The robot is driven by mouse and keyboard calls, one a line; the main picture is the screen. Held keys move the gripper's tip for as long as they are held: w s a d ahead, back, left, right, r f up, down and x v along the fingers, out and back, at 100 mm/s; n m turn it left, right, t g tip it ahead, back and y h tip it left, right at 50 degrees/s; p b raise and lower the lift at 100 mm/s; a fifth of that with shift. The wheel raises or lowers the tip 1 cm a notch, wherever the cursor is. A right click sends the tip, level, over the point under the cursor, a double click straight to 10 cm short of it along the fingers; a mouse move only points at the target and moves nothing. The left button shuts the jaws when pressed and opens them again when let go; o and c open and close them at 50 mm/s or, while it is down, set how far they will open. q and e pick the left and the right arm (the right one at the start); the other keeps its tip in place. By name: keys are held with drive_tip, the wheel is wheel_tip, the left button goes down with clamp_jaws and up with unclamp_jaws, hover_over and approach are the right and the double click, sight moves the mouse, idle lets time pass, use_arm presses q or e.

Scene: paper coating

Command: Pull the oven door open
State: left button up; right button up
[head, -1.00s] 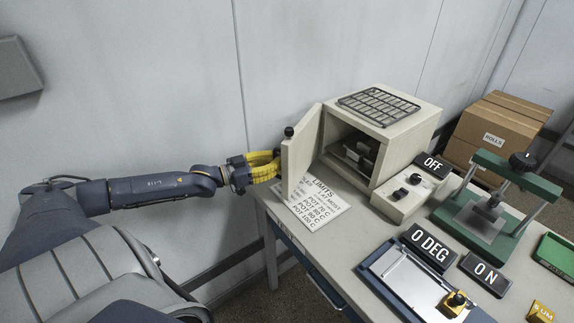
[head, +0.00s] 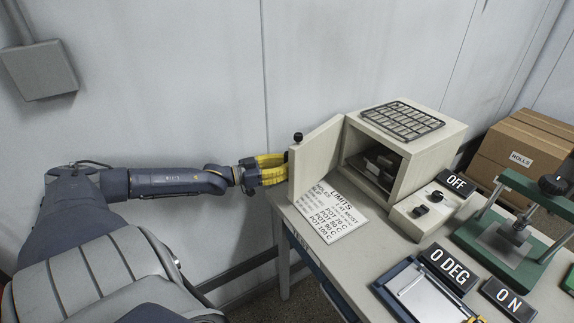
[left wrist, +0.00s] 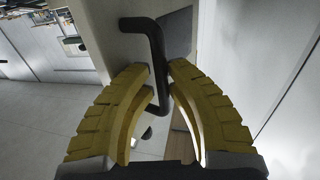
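The oven (head: 432,146) is a cream box on the table with its dark chamber showing. Its door (head: 318,158) stands wide open, swung out to the left. My left gripper (head: 285,168) is on the outer face of the door, its yellow fingers reaching it from the left. In the left wrist view, the black bent bar handle (left wrist: 159,62) of the door passes between the fingertips (left wrist: 160,82), which look closed around it. The handle's grip is hidden in the head view.
A wire rack (head: 403,120) lies on the oven. A limits sheet (head: 330,210) lies below the door, and a control box (head: 425,211) stands in front of the oven. A green press (head: 500,240) and cardboard boxes (head: 520,150) are at the right. The wall is behind.

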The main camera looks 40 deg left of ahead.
use_arm(q)
drive_tip(key=o, duration=0.4)
drive_tip(key=shift+r, duration=0.1)
drive_tip(key=shift+s+a, duration=0.1)
drive_tip(key=shift+s, duration=0.05)
drive_tip(key=shift+v, duration=3.5)
drive_tip(key=shift+s, duration=0.15)
